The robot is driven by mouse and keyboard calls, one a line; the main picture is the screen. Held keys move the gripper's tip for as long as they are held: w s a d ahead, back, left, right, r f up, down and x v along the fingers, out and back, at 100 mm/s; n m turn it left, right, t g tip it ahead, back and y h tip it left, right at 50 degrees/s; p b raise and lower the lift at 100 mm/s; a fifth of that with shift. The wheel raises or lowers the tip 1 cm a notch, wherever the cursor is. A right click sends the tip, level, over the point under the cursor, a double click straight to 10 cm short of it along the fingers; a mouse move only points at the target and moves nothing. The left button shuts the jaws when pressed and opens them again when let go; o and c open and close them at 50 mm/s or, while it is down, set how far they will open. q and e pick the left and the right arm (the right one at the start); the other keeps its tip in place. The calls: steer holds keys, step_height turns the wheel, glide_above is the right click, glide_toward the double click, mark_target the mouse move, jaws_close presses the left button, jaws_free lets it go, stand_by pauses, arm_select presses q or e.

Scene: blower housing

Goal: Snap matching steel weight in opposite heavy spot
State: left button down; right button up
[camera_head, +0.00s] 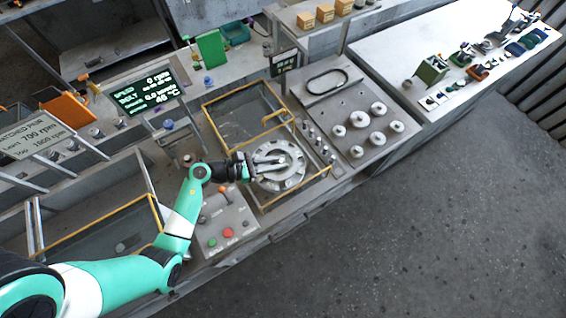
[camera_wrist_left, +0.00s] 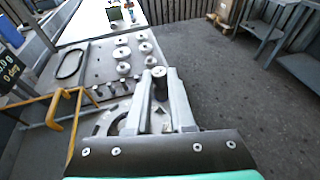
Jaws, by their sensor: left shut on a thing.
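My left gripper (camera_head: 284,163) is over the round grey rotor (camera_head: 292,182), inside the yellow-framed guard. In the left wrist view the gripper (camera_wrist_left: 160,100) is shut on a small dark cylindrical weight with a bright top (camera_wrist_left: 159,77), held upright between the fingertips. The rotor (camera_wrist_left: 104,124) shows partly below and left of the fingers. Whether the held weight touches the rotor is hidden. A row of small steel weights (camera_head: 318,141) stands on the bench right of the rotor; it also shows in the left wrist view (camera_wrist_left: 112,90). My right gripper is not in view.
Several round steel discs (camera_head: 378,108) and a black ring (camera_head: 327,81) sit on the plate beyond. The yellow guard frame (camera_head: 296,200) surrounds the rotor. A button box (camera_head: 228,225) stands nearer. A display (camera_head: 142,97) is behind. The floor at the right is clear.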

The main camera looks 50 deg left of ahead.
arm_select(q)
steer(key=b, duration=1.5)
glide_above(278, 184)
steer(key=d, duration=0.1)
steer(key=f, duration=1.5)
steer(key=shift+s+f, duration=0.25)
steer(key=shift+f, duration=0.4)
steer(key=shift+f+b, duration=0.25)
steer(key=shift+b, duration=0.1)
steer(key=shift+f+b, duration=0.4)
steer(key=shift+f, duration=0.05)
